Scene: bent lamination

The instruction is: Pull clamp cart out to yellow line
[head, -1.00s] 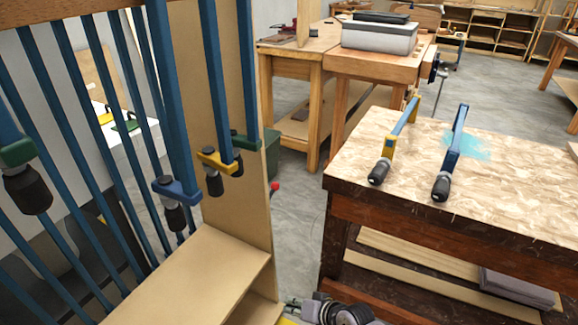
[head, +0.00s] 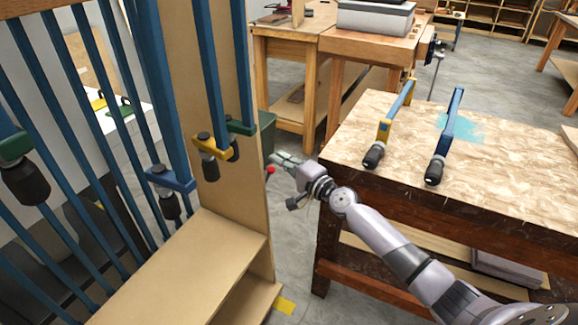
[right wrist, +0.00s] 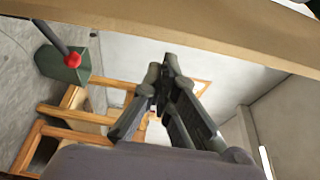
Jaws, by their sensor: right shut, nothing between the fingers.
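The clamp cart (head: 185,262) is a plywood rack at the left of the head view, with several blue bar clamps hanging on it. Its side panel edge also crosses the top of the right wrist view (right wrist: 190,32). A short piece of yellow line (head: 285,305) shows on the floor at the cart's lower right corner. My right gripper (head: 278,160) is just right of the cart's side panel, apart from it as far as I can tell. Its fingers (right wrist: 168,72) are together and empty in the right wrist view. My left gripper is not in view.
A workbench (head: 500,185) with two bar clamps (head: 390,122) on top stands to the right, close to my right arm. A green bin (head: 266,135) and a red knob (head: 270,170) are behind the cart. Another wooden bench (head: 290,42) stands further back.

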